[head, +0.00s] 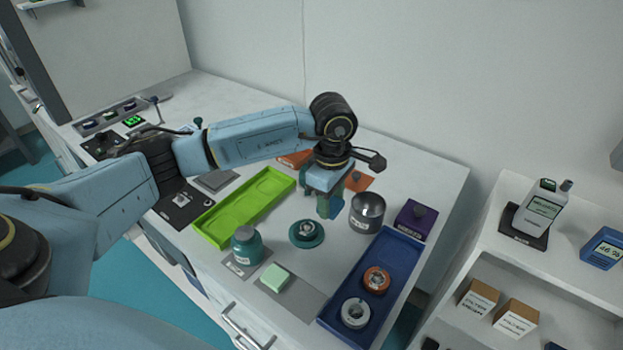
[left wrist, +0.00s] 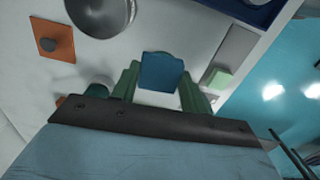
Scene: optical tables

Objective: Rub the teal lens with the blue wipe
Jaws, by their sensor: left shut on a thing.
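The teal lens (head: 306,230) sits on the table in the head view, a dark round centre with a wide teal rim. My left gripper (head: 328,208) is above and just right of it, fingers pointing down, apparently apart from it. In the left wrist view the gripper (left wrist: 160,88) is shut on the blue wipe (left wrist: 162,71), a small blue square between the green fingers. The head view barely shows the wipe. My right gripper is not in view.
Close by are a metal cup (head: 367,213), an orange square with a knob (head: 358,181), a teal jar (head: 246,246) and a pale green block (head: 275,277). A lime tray (head: 245,207) lies left; a blue tray (head: 398,246) with two ring-shaped parts and a purple box (head: 415,219) stand right.

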